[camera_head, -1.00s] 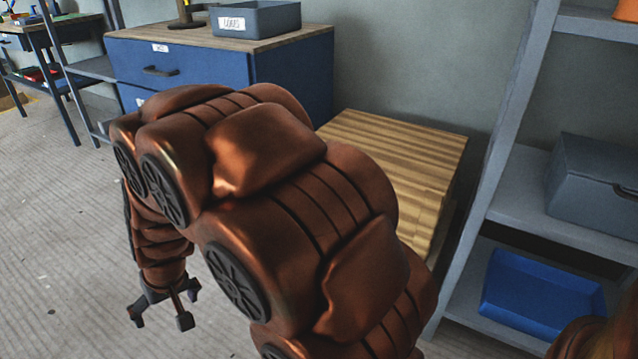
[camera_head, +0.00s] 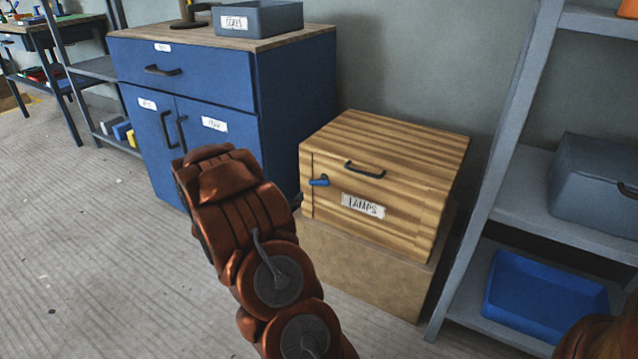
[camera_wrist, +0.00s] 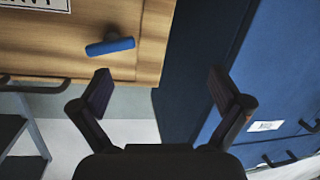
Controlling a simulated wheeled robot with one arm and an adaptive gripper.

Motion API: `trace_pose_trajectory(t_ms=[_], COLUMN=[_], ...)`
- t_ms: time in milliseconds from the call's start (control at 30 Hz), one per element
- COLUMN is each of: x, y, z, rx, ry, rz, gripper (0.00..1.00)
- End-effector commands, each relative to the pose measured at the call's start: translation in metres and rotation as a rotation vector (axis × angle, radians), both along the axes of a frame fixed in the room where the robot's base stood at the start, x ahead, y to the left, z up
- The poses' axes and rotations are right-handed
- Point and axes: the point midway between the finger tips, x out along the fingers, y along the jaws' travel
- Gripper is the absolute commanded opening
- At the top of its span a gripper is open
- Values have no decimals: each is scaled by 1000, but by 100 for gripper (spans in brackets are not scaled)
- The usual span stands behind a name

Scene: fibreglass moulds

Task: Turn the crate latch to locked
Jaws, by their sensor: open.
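The wooden crate (camera_head: 400,145) has a dark handle (camera_head: 365,170) and a "LAMPS" label (camera_head: 363,206) on its front. The blue crate latch (camera_head: 319,182) is at the front's left side, its lever lying roughly level. In the wrist view the latch (camera_wrist: 110,47) shows on the wood of the crate (camera_wrist: 70,60), near the crate's edge. My gripper (camera_wrist: 160,88) is open and empty. Its fingers appear below the latch in that picture, apart from it, with the latch nearer the left finger. In the head view my arm hides most of the gripper.
The crate stands on a brown box (camera_head: 350,260). A blue cabinet (camera_head: 295,110) with a grey bin (camera_head: 258,18) on top is close on the left. A grey shelf (camera_head: 490,170) with a blue tray (camera_head: 545,295) is on the right. Open floor lies at the left front.

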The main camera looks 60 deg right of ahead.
Motion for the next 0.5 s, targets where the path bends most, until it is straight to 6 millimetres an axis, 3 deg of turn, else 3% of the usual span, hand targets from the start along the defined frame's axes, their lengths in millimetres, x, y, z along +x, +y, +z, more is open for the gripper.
trace_pose_trajectory(t_ms=[100,200,500], x=[-29,-44,-53], y=[-22,-31,-49], z=[1,4,6], rx=[-108,-164,-202], ry=[35,56,67], rz=[-88,-133,-162], gripper=[100,100,100])
